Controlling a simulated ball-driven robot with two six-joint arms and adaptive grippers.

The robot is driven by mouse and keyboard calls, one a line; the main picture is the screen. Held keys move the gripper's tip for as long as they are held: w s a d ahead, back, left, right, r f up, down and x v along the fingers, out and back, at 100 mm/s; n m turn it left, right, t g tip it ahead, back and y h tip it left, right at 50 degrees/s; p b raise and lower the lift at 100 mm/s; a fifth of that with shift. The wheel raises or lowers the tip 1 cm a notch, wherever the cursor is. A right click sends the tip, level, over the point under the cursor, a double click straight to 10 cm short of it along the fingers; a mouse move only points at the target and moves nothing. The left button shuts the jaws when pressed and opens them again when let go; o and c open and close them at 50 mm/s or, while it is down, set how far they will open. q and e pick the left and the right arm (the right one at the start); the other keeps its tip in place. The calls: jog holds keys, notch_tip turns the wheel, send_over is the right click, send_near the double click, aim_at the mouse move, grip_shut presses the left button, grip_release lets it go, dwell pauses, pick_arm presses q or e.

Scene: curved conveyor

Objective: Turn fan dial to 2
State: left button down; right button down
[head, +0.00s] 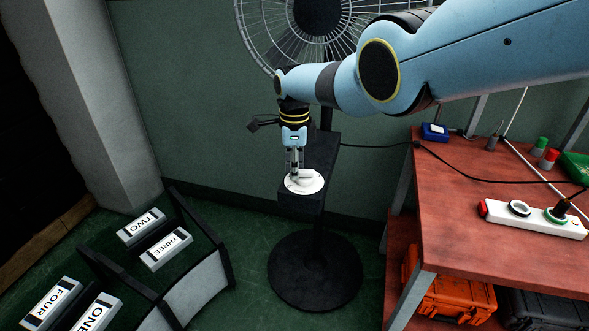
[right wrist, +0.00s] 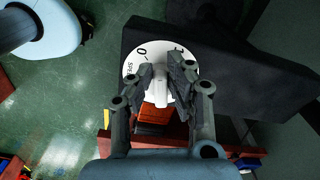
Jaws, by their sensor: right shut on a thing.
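The fan (head: 315,20) stands against the green wall, with its black control box (head: 322,158) partway up the pole. My right gripper (head: 294,176) reaches down to the dial from above. My right gripper (right wrist: 163,85) is shut on the dial's raised white knob (right wrist: 160,92) there. My left gripper is not in view.
A red-brown workbench (head: 470,255) with a white power strip (head: 530,216) stands on the right. An orange case (head: 450,297) is below it. The curved conveyor (head: 197,290) with labelled blocks is at lower left. A black cable runs from the fan to the bench.

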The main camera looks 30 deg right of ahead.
jog(key=shift+w, duration=0.1)
dwell(0.4)
jog(key=c, duration=1.3)
grip_release()
notch_tip(320, 180, up, 12)
